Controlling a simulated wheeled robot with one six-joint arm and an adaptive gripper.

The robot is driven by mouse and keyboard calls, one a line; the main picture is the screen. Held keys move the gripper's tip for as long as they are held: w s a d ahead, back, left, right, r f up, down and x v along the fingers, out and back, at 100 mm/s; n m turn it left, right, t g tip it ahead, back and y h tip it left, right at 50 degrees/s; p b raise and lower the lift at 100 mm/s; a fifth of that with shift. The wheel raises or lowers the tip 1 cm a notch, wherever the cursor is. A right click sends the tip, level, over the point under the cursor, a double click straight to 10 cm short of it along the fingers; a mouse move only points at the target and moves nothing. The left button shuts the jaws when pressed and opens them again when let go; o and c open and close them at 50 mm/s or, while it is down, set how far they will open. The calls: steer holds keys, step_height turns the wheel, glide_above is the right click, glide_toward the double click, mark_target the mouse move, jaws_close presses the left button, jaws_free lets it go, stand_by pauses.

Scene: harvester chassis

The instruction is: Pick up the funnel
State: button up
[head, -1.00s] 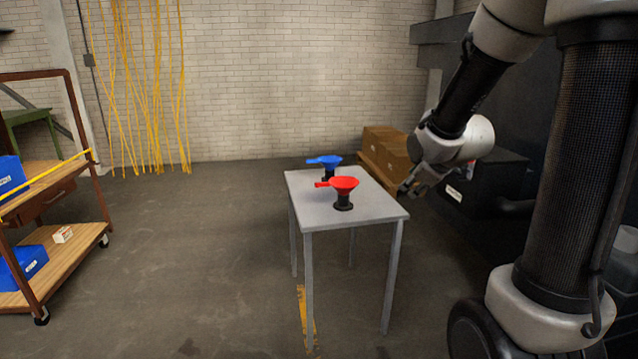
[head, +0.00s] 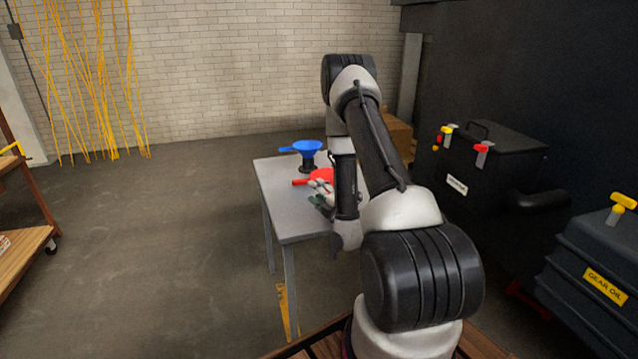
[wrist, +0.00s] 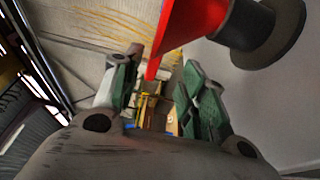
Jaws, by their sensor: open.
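A red funnel (head: 322,176) stands on the grey table (head: 275,200), partly hidden behind my arm in the head view. In the wrist view the red funnel (wrist: 196,25) and its dark round stand (wrist: 268,32) fill the top. A blue funnel (head: 308,148) on a dark stand is farther back on the table. My gripper (head: 318,194) is beside the red funnel. In the wrist view its two green-padded fingers (wrist: 158,95) are apart, with a red narrow part of the funnel showing near the fingertips. I cannot tell whether they touch it.
Black boxes with coloured latches (head: 490,160) and a gear oil case (head: 605,265) stand on the right. A wooden shelf cart (head: 25,245) is at the left edge. The floor left of the table is clear.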

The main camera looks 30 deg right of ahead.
mark_target(307, 179)
steer(key=w, duration=0.7)
steer(key=shift+r, duration=0.3)
